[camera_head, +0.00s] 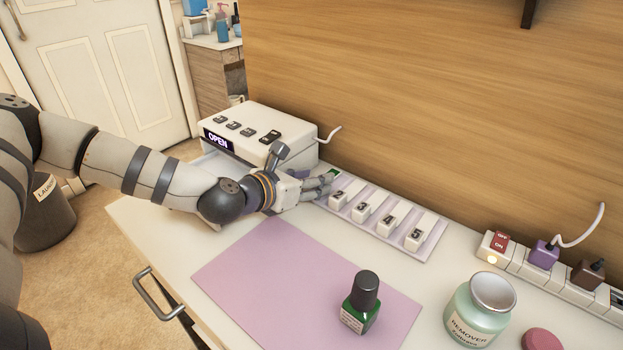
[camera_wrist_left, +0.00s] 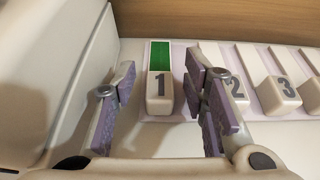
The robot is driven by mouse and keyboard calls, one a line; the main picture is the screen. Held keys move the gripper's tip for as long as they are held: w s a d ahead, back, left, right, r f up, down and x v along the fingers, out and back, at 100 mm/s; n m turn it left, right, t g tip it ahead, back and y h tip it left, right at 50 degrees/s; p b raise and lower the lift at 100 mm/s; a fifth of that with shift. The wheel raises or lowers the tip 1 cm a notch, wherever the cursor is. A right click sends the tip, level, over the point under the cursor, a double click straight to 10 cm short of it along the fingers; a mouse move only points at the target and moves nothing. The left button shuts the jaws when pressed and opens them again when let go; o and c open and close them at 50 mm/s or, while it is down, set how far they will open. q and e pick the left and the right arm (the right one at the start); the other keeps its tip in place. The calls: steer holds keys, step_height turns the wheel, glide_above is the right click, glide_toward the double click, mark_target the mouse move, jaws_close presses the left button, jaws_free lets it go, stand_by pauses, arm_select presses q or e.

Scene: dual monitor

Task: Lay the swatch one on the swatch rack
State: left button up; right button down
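Swatch one is a white block marked 1 with a green strip behind it; in the left wrist view (camera_wrist_left: 160,88) it lies in the left end slot of the swatch rack. Only its green part (camera_head: 332,174) shows in the head view, behind my fingers. The lilac swatch rack (camera_head: 432,252) lies on the table along the wooden panel. My left gripper (camera_wrist_left: 160,95) is open, one finger on each side of swatch one, with gaps to both. In the head view my left gripper (camera_head: 322,184) is at the rack's left end. My right gripper is not in view.
Swatches 2 to 5 (camera_head: 385,218) fill the rack to the right. A white device with an OPEN display (camera_head: 255,135) stands close behind my left gripper. A green bottle (camera_head: 361,305) stands on the lilac mat (camera_head: 265,275). A remover jar (camera_head: 480,310) and power strip (camera_head: 520,265) are at right.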

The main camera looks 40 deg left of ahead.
arm_select(q)
steer(key=shift+r, duration=0.25)
steer(key=p+v, duration=0.1)
steer(key=v, duration=0.4)
steer(key=p+v, duration=0.2)
steer(key=v, duration=0.4)
steer(key=shift+r, duration=0.3)
steer(key=shift+s+p, duration=0.3)
steer(key=shift+s, duration=0.15)
steer(key=shift+f, duration=0.15)
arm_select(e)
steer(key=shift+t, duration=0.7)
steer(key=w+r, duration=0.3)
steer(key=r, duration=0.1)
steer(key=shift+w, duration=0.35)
